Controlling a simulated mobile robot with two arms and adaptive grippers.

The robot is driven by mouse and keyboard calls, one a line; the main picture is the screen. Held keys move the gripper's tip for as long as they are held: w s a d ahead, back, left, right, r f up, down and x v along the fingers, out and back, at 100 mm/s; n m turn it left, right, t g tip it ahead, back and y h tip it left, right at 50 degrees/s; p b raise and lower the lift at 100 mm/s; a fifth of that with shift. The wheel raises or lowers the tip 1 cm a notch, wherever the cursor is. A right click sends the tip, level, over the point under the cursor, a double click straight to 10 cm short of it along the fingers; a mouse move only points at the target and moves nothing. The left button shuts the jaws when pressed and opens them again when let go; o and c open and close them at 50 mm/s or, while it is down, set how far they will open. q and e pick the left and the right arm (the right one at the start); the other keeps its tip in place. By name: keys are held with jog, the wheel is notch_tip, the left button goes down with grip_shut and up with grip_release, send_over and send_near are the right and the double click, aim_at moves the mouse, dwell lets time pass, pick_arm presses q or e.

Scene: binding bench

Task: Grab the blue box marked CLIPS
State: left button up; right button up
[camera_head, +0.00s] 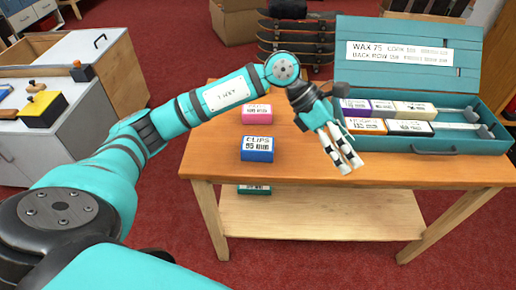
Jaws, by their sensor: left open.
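The blue box (257,155) with a white label reading CLIPS stands on the wooden table (300,173) near its front edge, left of the middle. My left gripper (347,163) is over the table to the right of the blue box and apart from it. Its fingers point down toward the front edge, and it is open with nothing visible between them. My right gripper is not in view.
A pink box (256,114) stands behind the blue one, partly under my left arm. An open teal case (472,146) with several labelled boxes fills the table's right side. A teal box (254,189) is on the lower shelf (310,215). A grey cabinet (80,140) stands left.

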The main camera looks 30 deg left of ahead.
pick_arm(q)
jog(key=w+a+y, duration=0.3)
jog(key=a+y, duration=0.3)
jog(key=a, duration=0.9)
jog(key=y, duration=0.4)
send_near(258, 143)
jog(key=shift+n+g, duration=0.4)
notch_tip(258, 143, down, 5)
jog(key=shift+w+r+p, duration=0.1)
jog(key=shift+w+p, duration=0.1)
jog(key=shift+p, duration=0.75)
notch_tip(258, 143, down, 5)
jog(key=shift+d+r+p, duration=0.1)
jog(key=shift+r+p, duration=0.05)
jog(key=shift+p, duration=0.6)
jog(key=shift+f, duration=0.6)
jog(key=c, duration=1.4)
jog(key=shift+o, duration=0.2)
jog(key=shift+r, duration=0.1)
